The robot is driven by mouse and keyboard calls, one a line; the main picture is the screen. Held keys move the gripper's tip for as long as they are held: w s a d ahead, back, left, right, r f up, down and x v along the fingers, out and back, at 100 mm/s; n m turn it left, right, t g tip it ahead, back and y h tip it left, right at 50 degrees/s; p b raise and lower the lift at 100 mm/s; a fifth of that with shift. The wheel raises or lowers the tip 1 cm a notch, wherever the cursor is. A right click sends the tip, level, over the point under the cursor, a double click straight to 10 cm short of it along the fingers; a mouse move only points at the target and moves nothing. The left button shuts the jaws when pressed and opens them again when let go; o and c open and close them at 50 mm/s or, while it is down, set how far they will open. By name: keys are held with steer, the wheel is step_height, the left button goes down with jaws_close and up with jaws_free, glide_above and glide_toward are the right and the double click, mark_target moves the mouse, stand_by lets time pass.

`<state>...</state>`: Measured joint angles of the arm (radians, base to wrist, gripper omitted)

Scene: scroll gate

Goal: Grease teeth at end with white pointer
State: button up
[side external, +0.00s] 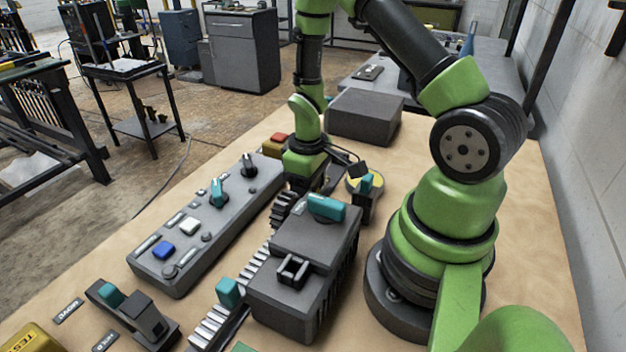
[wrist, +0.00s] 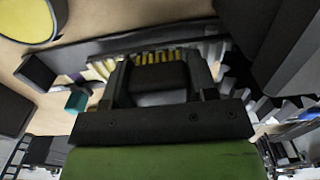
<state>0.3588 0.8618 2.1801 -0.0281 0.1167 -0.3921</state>
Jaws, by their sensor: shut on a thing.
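A toothed rack (side external: 212,328) with pale teeth runs diagonally under a grey housing (side external: 290,290). My gripper (side external: 303,186) is low over the rack's far stretch, beyond the housing. In the wrist view my gripper (wrist: 158,85) is shut on a dark block (wrist: 158,76). Yellow teeth or bristles (wrist: 155,57) show just beyond the block; I cannot tell which. Pale teeth (wrist: 213,50) show to the right. A round tin with yellow contents (side external: 352,184) stands right of my gripper; its yellow face (wrist: 22,16) also shows in the wrist view. I cannot make out a white pointer.
A control panel (side external: 185,250) with blue and white buttons and a teal switch lies left of the rack. A teal block (side external: 228,292) sits by the rack. A teal-handled lever (side external: 110,296) stands at front left. A dark box (side external: 365,117) is behind.

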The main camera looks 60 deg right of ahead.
steer(key=shift+d, duration=4.35)
step_height(320, 180, up, 8)
steer(key=shift+a+r, duration=0.15)
